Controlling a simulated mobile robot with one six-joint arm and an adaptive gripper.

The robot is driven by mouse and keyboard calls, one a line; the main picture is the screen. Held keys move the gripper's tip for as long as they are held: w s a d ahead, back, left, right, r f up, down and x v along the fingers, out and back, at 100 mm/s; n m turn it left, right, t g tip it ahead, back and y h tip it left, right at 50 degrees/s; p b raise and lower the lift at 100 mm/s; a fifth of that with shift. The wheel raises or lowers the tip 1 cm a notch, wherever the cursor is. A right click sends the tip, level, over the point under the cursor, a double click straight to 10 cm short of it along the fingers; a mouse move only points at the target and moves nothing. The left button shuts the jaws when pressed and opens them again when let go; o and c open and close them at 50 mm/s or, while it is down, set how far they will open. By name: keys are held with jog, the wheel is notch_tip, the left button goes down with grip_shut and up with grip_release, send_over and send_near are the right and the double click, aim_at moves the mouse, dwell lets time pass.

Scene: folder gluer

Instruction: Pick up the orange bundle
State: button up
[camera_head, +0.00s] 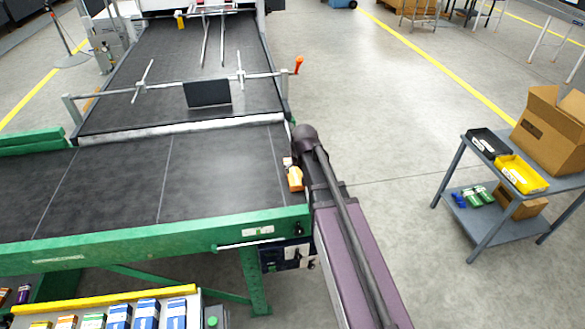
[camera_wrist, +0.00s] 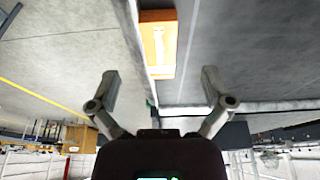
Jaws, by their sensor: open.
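The orange bundle (camera_head: 295,179) lies at the right edge of the dark conveyor belt (camera_head: 110,185), right beside my arm, which partly covers it. In the head view my arm hides the gripper's fingers.
A metal crossbar with a black plate (camera_head: 207,93) and an orange knob (camera_head: 298,65) spans the belt behind. A grey cart (camera_head: 475,215) with a yellow tray (camera_head: 521,174) and cardboard boxes stands at right. Several small boxes lie at front left. Floor between belt and cart is clear.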

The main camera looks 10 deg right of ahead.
jog(key=shift+t, duration=0.6)
jog(key=w, duration=0.1)
jog(key=w+r, duration=0.1)
jog(key=w, duration=0.1)
jog(key=w+r+p, duration=0.1)
jog(key=w, duration=0.1)
jog(key=shift+w+a+r, duration=0.1)
jog(key=shift+w+r, duration=0.05)
jog(key=shift+r, duration=0.1)
jog(key=b, duration=0.8)
send_over(294, 171)
jog(key=s, duration=0.2)
jog(key=f, duration=0.8)
jog(key=shift+a, duration=0.25)
jog(key=shift+f, duration=0.1)
jog(key=shift+d+b+x, duration=0.2)
jog(key=shift+b+x, duration=2.25)
jog(key=shift+x, duration=0.1)
jog(key=shift+c, duration=0.2)
jog(key=c, duration=1)
